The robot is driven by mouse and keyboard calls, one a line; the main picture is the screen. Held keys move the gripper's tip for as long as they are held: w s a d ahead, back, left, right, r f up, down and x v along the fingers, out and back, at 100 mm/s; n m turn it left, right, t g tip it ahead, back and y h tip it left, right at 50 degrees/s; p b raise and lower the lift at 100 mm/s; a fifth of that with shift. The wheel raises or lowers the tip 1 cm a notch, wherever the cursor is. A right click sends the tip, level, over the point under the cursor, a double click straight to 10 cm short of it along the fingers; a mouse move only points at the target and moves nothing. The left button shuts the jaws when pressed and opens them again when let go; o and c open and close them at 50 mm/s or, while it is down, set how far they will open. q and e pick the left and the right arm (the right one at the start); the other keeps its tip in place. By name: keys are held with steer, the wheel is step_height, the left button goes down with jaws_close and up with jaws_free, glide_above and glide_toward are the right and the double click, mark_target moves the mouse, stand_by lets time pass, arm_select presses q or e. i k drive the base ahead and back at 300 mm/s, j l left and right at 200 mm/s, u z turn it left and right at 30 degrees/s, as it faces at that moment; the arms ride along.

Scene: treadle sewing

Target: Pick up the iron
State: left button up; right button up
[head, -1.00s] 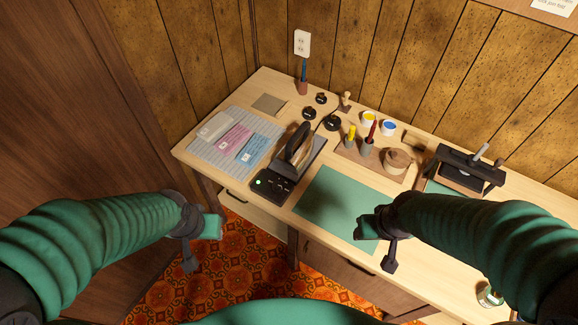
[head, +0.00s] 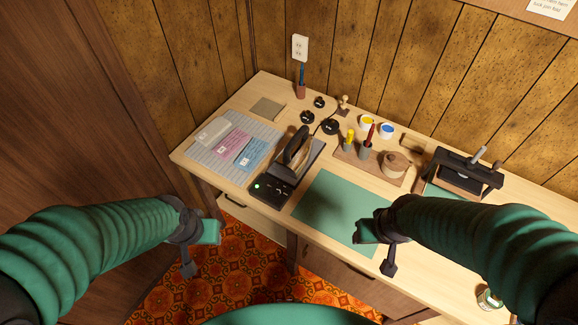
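The iron (head: 293,151) has a dark handle and rests on a dark base (head: 271,189) with a lit green light, near the middle of the desk. My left gripper (head: 198,250) is in front of the desk, above the carpet, lower left of the iron and apart from it. My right gripper (head: 376,248) is over the front edge of the desk near the green mat, lower right of the iron. Neither gripper touches the iron. I see no object in either gripper, and the finger gaps are not clear.
The desk (head: 187,152) carries a striped mat (head: 262,139) with coloured slips to the left of the iron. A green cutting mat (head: 335,212) lies bare to the right. Behind stand pens, paint pots (head: 387,130), a brown pot (head: 394,164) and a black press (head: 466,170).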

mark_target(294, 159)
steer(key=i+j, duration=0.2)
steer(key=j, duration=0.15)
steer(key=i+j, duration=0.15)
steer(key=j, duration=0.25)
steer(key=i+j, duration=0.2)
steer(key=j, duration=0.15)
steer(key=z, duration=0.05)
